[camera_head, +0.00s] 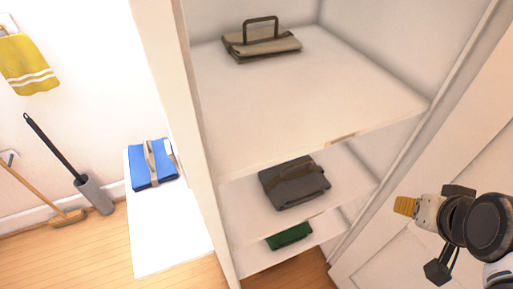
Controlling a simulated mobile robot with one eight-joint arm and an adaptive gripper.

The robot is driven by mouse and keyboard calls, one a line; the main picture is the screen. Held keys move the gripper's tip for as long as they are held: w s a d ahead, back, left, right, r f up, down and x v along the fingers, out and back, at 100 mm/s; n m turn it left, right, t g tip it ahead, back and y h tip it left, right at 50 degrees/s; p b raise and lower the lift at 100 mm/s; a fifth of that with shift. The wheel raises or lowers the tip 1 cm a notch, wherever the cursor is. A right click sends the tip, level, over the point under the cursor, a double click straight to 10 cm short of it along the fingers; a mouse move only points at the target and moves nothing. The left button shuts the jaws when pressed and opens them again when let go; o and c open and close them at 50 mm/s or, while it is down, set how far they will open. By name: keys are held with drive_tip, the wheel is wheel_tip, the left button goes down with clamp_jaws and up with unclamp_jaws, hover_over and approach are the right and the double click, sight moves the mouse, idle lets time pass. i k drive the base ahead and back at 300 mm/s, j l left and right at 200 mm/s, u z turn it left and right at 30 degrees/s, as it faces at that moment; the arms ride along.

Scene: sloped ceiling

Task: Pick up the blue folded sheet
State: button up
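The blue folded sheet (146,172) lies on a low white surface (172,232) left of the shelf unit, with a beige strap around it and a small white patch at its right side. My gripper (403,205) is at the right of the view, in front of a white door or panel and far from the blue sheet. Its yellowish tip points left. I cannot tell from this angle whether its fingers are apart. Nothing shows held at the tip.
White shelves hold a beige folded item (262,45) on top, a dark grey one (293,184) in the middle and a green one (289,237) at the bottom. The shelf's side wall (190,130) stands beside the blue sheet. A broom (40,195), a grey-ended stick (94,194) and a yellow towel (27,65) are at left.

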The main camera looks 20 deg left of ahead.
sight(150, 165)
drive_tip(key=k+l+u, duration=0.1)
drive_tip(key=u, duration=0.4)
drive_tip(key=k+l+u, duration=0.1)
drive_tip(key=u, duration=0.4)
drive_tip(key=k+u, duration=0.1)
drive_tip(key=u, duration=0.35)
drive_tip(key=k+u, duration=0.15)
drive_tip(key=u, duration=0.35)
drive_tip(key=l, duration=0.1)
